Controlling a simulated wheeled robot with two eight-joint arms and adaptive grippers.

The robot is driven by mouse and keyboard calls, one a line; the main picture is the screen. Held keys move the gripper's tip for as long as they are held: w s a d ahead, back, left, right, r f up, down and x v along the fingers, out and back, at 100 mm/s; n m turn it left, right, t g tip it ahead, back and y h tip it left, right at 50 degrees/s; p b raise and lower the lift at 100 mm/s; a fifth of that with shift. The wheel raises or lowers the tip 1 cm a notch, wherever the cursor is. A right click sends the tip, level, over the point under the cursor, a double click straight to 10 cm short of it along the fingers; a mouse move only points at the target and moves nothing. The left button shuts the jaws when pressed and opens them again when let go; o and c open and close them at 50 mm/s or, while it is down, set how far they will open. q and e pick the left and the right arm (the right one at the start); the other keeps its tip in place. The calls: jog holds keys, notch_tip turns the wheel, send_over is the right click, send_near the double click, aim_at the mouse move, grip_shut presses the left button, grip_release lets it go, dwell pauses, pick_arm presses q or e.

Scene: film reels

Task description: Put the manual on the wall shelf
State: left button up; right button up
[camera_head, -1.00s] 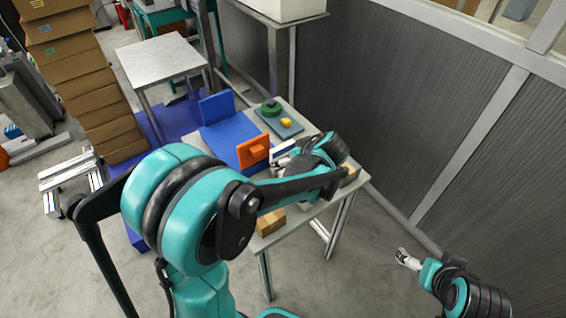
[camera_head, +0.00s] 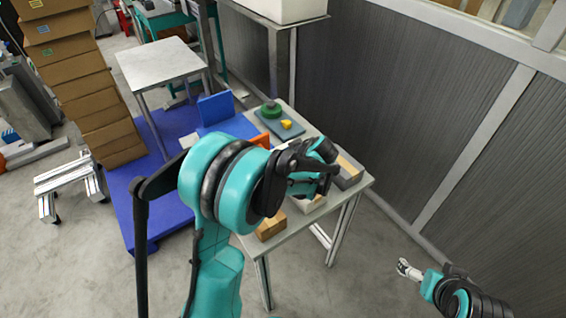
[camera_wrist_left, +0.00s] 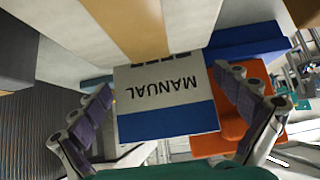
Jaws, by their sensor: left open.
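The manual (camera_wrist_left: 165,93) shows in the left wrist view as a white cover with a blue band and the word MANUAL upside down. My left gripper (camera_wrist_left: 168,100) is open, with one finger on each side of the manual; I cannot tell whether they touch it. In the head view my left gripper (camera_head: 312,185) is over the table, and my arm hides the manual. My right gripper (camera_head: 405,268) hangs away from the table at the lower right, its jaws too small to judge. I cannot identify the wall shelf for certain.
An orange holder (camera_wrist_left: 228,110) stands close beside the manual, with a blue panel (camera_head: 215,108) farther back. A grey wall (camera_head: 400,110) rises behind.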

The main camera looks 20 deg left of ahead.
pick_arm(q)
jog(key=shift+r, duration=0.1)
jog(key=c, duration=1.3)
jog(key=shift+c, duration=0.2)
jog(key=shift+r, duration=0.1)
